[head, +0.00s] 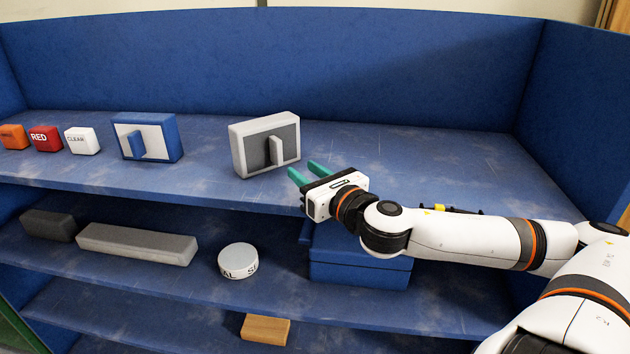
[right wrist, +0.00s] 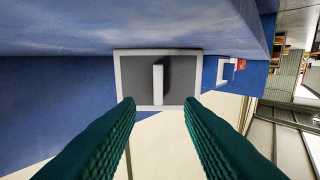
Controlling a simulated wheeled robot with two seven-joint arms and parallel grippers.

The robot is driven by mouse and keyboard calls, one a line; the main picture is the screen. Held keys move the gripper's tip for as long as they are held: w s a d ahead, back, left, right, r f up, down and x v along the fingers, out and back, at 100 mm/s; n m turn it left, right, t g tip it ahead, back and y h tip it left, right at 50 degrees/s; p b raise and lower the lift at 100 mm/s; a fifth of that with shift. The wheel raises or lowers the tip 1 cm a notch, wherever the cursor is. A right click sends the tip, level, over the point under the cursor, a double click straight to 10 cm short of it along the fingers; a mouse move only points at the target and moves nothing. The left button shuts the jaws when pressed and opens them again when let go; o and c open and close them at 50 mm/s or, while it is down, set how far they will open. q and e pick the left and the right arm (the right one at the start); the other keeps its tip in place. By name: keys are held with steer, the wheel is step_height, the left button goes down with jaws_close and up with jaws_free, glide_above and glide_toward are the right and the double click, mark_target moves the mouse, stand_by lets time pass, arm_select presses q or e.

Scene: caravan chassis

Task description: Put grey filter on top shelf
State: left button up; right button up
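The grey filter (head: 265,144) is a block with a pale frame, a dark grey face and an upright light handle. It stands upright on the blue top shelf (head: 400,165), near its front edge. My right gripper (head: 304,172) is just to the right of and in front of the filter, its green fingers apart and pointing toward it. In the right wrist view the filter (right wrist: 185,72) lies straight ahead, beyond and between the open fingertips (right wrist: 157,105), with nothing between them. My left gripper is not in view.
A blue filter (head: 147,137) and white, red and orange blocks (head: 45,138) stand left on the top shelf. Below are grey bars (head: 137,244), a white round tape (head: 238,260), a blue box (head: 360,268) and a wooden block (head: 265,329). The top shelf's right side is clear.

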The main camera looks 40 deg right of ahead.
steer(key=shift+s, duration=1)
